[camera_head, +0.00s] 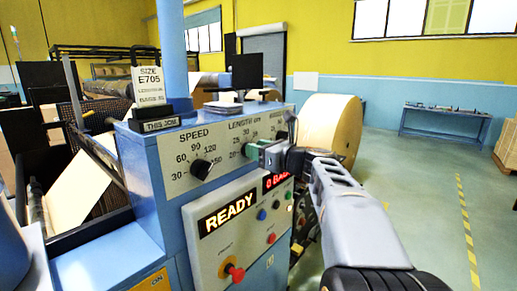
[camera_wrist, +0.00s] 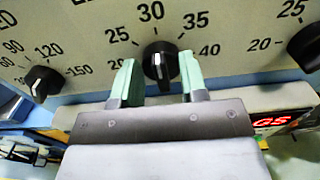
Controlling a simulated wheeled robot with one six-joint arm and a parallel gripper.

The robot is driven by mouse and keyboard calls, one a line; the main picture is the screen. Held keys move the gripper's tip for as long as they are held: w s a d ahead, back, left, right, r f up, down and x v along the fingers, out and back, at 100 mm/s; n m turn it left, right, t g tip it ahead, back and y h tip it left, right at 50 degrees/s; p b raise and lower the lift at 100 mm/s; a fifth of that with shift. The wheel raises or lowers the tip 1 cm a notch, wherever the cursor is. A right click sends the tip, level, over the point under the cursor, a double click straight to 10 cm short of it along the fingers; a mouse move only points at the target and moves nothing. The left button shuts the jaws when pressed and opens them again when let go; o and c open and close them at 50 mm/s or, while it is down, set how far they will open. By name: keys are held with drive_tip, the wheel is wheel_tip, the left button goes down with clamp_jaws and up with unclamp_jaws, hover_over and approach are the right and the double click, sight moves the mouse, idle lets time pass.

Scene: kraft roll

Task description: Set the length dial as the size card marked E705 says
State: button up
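The size card (camera_head: 150,84) marked E705 stands upright on the blue machine, above a "THIS JOB" label (camera_head: 160,125); its smaller lines are too small to read surely. The black length dial (camera_wrist: 160,64) is on the sloping panel, with 25, 30, 35 and 40 legible around it. A white line shows on the knob, roughly upright near 30; its exact setting is unclear. My gripper (camera_wrist: 158,72) is open, its green fingers on either side of the knob with small gaps. In the head view my gripper (camera_head: 262,151) hides this dial.
The speed dial (camera_head: 201,169) is left of the length dial, and another black dial (camera_wrist: 306,47) is to its right. Below are a READY display (camera_head: 228,214), a red display (camera_head: 276,179) and a red knob (camera_head: 235,272).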

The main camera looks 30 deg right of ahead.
drive_tip(key=shift+c, duration=0.2)
clamp_jaws()
drive_tip(key=shift+b, duration=0.3)
drive_tip(key=shift+s+a+f+n+b, duration=0.1)
drive_tip(key=shift+a+f+n+b, duration=0.1)
drive_tip(key=shift+n+b, duration=2.6)
drive_tip(key=shift+s+a+f+n+b, duration=0.1)
drive_tip(key=shift+a+f+n+b, duration=0.05)
drive_tip(key=shift+n+b, duration=2.7)
drive_tip(key=shift+s+a+f+n+b, duration=0.1)
drive_tip(key=shift+a+f+n+b, duration=0.1)
drive_tip(key=shift+n+b, duration=2.6)
drive_tip(key=shift+n+p, duration=0.35)
drive_tip(key=shift+n, duration=0.4)
